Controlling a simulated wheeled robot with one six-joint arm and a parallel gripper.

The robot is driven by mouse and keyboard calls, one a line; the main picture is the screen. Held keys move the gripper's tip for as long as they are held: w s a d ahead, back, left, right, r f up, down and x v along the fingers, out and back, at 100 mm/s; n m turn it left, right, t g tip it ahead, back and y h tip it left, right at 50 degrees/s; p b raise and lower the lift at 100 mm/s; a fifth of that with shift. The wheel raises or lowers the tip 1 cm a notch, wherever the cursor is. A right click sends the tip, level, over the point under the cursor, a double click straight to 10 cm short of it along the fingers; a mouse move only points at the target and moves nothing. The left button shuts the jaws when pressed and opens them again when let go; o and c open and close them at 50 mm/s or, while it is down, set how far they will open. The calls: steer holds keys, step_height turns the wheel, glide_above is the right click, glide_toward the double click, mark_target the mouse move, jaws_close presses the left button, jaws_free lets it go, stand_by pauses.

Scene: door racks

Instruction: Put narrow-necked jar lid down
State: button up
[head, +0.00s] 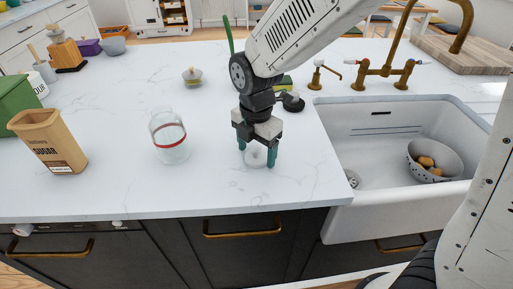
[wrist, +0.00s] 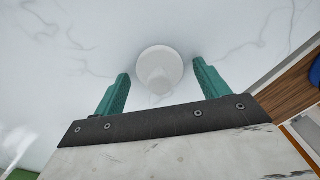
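A round white lid (wrist: 160,62) with a raised middle part lies on the white countertop, between my fingers in the wrist view. In the head view this lid (head: 257,160) shows near the counter's front edge, partly hidden by my gripper (head: 257,154). My gripper points down with its two green fingers on either side of the lid. In the wrist view my gripper (wrist: 161,75) is open, with a gap between each finger and the lid. A clear glass jar (head: 170,142) with a red band stands upright to the left, apart from my gripper.
A sugar container (head: 50,140) and a green box (head: 17,101) stand at the left. A small lidded glass jar (head: 192,77) stands farther back. The sink (head: 395,115) at the right holds a colander (head: 434,160). The counter between the glass jar and my gripper is clear.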

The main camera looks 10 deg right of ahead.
mark_target(256, 147)
steer(key=shift+r, duration=0.1)
step_height(256, 147, up, 12)
steer(key=s+d+r+m+t, duration=0.1)
steer(key=s+d+r+m, duration=0.1)
steer(key=s+d+m, duration=1.7)
steer(key=d+m, duration=0.1)
steer(key=m, duration=0.6)
steer(key=shift+s+d+m, duration=0.25)
steer(key=shift+d+m, duration=0.05)
steer(key=shift+d, duration=0.1)
steer(key=shift+r, duration=0.1)
